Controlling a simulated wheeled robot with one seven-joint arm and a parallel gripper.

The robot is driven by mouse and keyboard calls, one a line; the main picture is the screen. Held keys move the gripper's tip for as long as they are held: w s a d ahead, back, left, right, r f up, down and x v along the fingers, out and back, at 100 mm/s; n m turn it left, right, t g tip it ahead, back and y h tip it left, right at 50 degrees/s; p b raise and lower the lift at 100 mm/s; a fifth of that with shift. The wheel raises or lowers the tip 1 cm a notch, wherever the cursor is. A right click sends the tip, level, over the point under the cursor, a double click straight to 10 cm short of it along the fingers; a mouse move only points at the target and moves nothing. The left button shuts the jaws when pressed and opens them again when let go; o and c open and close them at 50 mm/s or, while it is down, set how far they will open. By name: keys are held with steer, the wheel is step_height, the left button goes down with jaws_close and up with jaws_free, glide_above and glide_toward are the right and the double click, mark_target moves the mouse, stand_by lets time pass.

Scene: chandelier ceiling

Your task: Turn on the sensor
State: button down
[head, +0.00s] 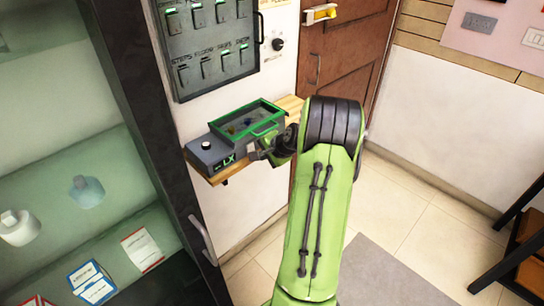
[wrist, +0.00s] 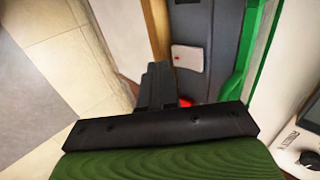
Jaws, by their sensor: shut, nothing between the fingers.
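A grey box with a round white-topped knob and a "LX" marking (head: 210,156) sits on the left end of a wooden wall shelf. It looks like the sensor. My gripper (head: 258,151) is just right of it, in front of a green-rimmed tray, with its fingers partly hidden by my arm. In the wrist view my gripper (wrist: 161,86) has its dark fingers together and empty, pointing at a grey surface. That surface carries a pale rectangular plate (wrist: 188,57) with a small red light. A red glow shows beside the fingers. I cannot tell whether the fingertips touch anything.
The green-rimmed tray (head: 248,121) holds small items. A dark key panel (head: 210,45) and a dial (head: 278,44) are on the wall above. A glass-fronted cabinet (head: 150,120) stands close at left, a brown door (head: 342,60) behind.

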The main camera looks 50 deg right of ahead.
mark_target(251, 149)
steer(key=shift+w+d+f, duration=0.1)
steer(key=shift+w, duration=0.85)
steer(key=shift+w+f, duration=0.3)
steer(key=shift+f, duration=0.05)
steer(key=shift+r, duration=0.1)
